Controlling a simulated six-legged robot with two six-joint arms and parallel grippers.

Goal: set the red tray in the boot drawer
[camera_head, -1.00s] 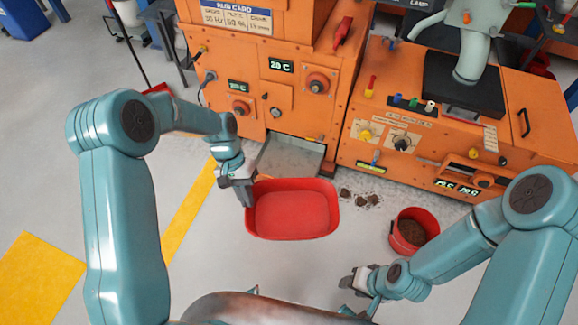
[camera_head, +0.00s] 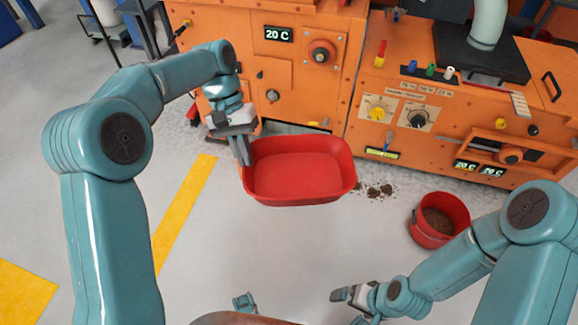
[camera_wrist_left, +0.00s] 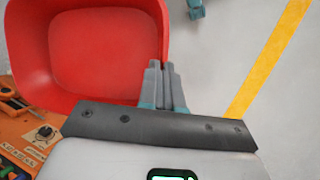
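The red tray (camera_head: 300,177) is a wide, empty, shallow pan in the middle of the head view, in front of the orange machine. My left gripper (camera_head: 244,152) is shut on its left rim; the wrist view shows both fingers (camera_wrist_left: 162,82) close together at the edge of the tray (camera_wrist_left: 85,55). The tray appears held above the floor. The boot drawer (camera_head: 284,127) shows only as a grey strip at the machine's base; the tray hides most of it. My right gripper (camera_head: 347,295) is low in the head view, away from the tray; its finger gap is unclear.
A red bucket of brown material (camera_head: 440,220) stands on the floor at the right, near my right arm. Small brown spills (camera_head: 375,190) lie right of the tray. The orange machine (camera_head: 310,80) fills the back. A yellow floor stripe (camera_head: 185,212) runs at the left.

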